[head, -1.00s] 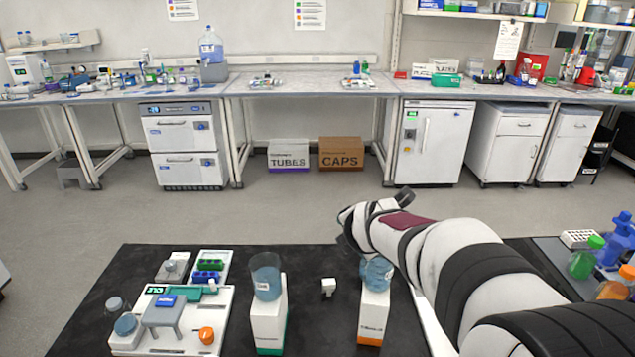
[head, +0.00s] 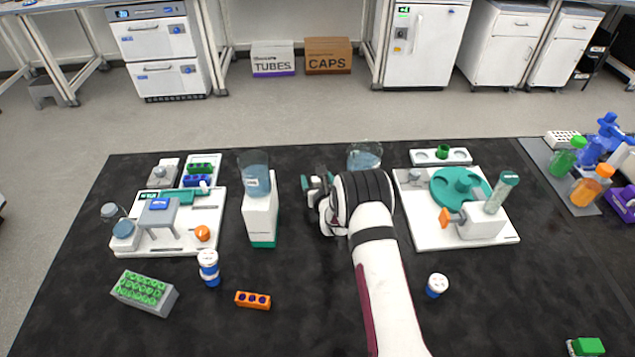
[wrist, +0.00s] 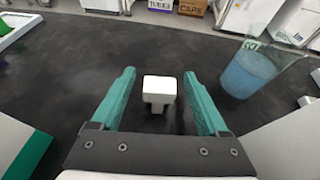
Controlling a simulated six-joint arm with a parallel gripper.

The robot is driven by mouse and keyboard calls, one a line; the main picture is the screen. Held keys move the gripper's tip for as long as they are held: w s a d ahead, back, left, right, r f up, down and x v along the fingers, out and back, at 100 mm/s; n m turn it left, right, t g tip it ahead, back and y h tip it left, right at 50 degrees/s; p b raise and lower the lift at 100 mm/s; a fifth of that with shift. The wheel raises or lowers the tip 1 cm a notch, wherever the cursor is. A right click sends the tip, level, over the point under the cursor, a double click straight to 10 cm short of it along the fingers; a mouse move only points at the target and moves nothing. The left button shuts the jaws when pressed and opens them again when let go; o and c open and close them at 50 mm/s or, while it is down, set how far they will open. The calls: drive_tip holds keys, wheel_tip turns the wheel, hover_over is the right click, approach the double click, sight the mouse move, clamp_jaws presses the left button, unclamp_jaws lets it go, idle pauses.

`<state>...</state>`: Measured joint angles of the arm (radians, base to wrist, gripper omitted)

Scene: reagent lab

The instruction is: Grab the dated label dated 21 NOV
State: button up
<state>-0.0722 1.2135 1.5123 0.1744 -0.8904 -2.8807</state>
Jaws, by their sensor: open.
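A small white block-like piece (wrist: 159,90) stands upright on the black bench mat between my fingers in the wrist view. No date can be read on it, so I cannot tell if it is the 21 NOV label. My gripper (wrist: 158,74) has its teal fingers apart, one on each side of the piece, with gaps on both sides. In the head view my gripper (head: 317,184) is low between the two beakers and hides the piece.
A beaker of blue liquid (wrist: 250,75) is close to my right finger in the wrist view. Another beaker (head: 256,175) stands on a white block (head: 260,215) at left. White trays with instruments (head: 215,225) (head: 415,225) lie on both sides.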

drive_tip(key=shift+x, duration=0.75)
clamp_jaws()
drive_tip(key=shift+r, duration=0.1)
